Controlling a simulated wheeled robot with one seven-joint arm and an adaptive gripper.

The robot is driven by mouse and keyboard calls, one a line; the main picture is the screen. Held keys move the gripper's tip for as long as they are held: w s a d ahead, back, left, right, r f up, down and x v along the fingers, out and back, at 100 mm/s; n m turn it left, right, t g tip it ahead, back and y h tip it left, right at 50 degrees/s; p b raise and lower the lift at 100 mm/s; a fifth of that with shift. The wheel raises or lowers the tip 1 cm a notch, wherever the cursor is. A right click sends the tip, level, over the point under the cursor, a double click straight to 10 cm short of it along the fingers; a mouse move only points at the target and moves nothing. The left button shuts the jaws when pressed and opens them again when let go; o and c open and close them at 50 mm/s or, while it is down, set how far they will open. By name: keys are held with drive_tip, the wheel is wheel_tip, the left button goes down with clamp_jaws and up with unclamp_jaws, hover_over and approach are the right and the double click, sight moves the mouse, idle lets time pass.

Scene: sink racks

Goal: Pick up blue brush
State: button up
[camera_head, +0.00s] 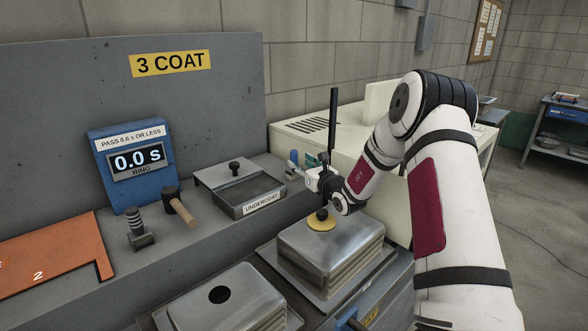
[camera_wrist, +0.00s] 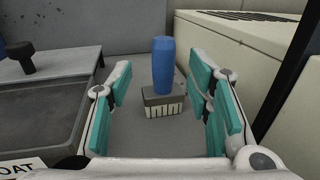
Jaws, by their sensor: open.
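The blue brush (camera_wrist: 163,66) stands upright in the wrist view, with a blue handle above a grey block marked with white stripes. In the head view it shows small (camera_head: 294,156), just beyond my gripper, partly hidden. My gripper (camera_wrist: 160,88) is open, with its teal-padded fingers to the left and right of the brush in the wrist view. Clear gaps show between the pads and the brush, and nothing is held. In the head view my gripper (camera_head: 308,172) is small and partly hidden by my wrist.
The undercoat tray (camera_head: 250,197) with a knobbed lid lies left of the brush. A beige cabinet (camera_head: 310,130) stands close on the right. A mallet (camera_head: 180,207), a blue timer box (camera_head: 135,163) and a metal block with a yellow disc (camera_head: 330,252) are nearby.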

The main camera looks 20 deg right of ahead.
sight(296, 159)
drive_tip(key=shift+w+f, duration=0.15)
drive_tip(key=shift+w, duration=2.8)
clamp_jaws()
